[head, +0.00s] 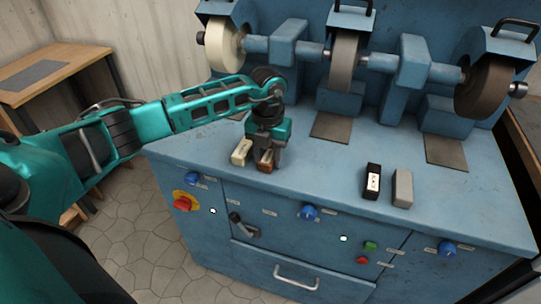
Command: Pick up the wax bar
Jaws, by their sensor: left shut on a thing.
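My left gripper (267,152) points down at the left part of the blue machine's top, shut on a brown bar (265,166). The gripper hides the upper part of this bar, and I cannot tell whether it still touches the surface. A cream bar (241,152) lies just left of the gripper. A black bar with a white label (372,182) and a grey bar (402,188) lie side by side further right. I cannot tell which bar is the wax bar. My right gripper is not in view.
The blue machine (328,178) carries a cream wheel (224,45), a grey wheel (344,62) and a dark brown wheel (485,85) along its back. Knobs and a red button (183,204) sit on its front. A wooden table (85,60) stands at the back left.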

